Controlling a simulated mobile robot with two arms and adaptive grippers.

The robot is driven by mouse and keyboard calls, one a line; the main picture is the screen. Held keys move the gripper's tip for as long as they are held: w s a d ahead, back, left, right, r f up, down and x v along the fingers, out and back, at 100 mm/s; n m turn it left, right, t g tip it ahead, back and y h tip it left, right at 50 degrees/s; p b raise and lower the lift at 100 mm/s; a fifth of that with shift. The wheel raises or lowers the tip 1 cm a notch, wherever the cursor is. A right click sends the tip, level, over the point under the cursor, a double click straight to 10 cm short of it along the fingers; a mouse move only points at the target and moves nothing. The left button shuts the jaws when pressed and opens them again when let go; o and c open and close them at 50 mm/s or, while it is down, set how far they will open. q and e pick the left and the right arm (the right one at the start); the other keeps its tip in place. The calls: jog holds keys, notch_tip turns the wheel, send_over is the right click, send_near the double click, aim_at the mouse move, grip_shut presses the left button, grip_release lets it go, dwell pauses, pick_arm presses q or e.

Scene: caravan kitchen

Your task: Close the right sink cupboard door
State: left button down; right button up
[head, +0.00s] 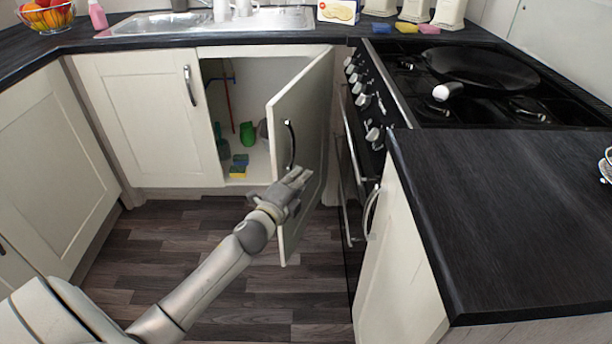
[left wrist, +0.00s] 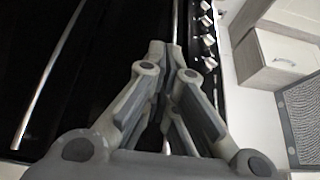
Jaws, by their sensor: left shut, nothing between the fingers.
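The right sink cupboard door (head: 310,100) stands open in the head view. It is hinged at its right side beside the oven and swung out, so its outer face and dark-and-silver handle (head: 290,145) show. My left gripper (head: 300,176) is shut and empty, in front of the door's outer face, just below the handle. I cannot tell whether it touches the door. The left wrist view shows the closed fingers (left wrist: 165,50) pointing away, with the dark oven front behind them. My right gripper is in neither view.
The left sink cupboard door (head: 150,115) is shut. Inside the open cupboard are a green bottle (head: 247,134) and sponges (head: 238,172). The oven (head: 352,165) with its handle is close to the right of the door. A dark counter (head: 500,200) is at right. The wooden floor is clear.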

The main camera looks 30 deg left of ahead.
pick_arm(q)
jog(key=w+a+b, duration=0.1)
jog(key=w+a, duration=0.3)
jog(key=w, duration=0.3)
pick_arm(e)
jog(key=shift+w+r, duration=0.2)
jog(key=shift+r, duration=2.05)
pick_arm(q)
jog(key=shift+a, duration=0.2)
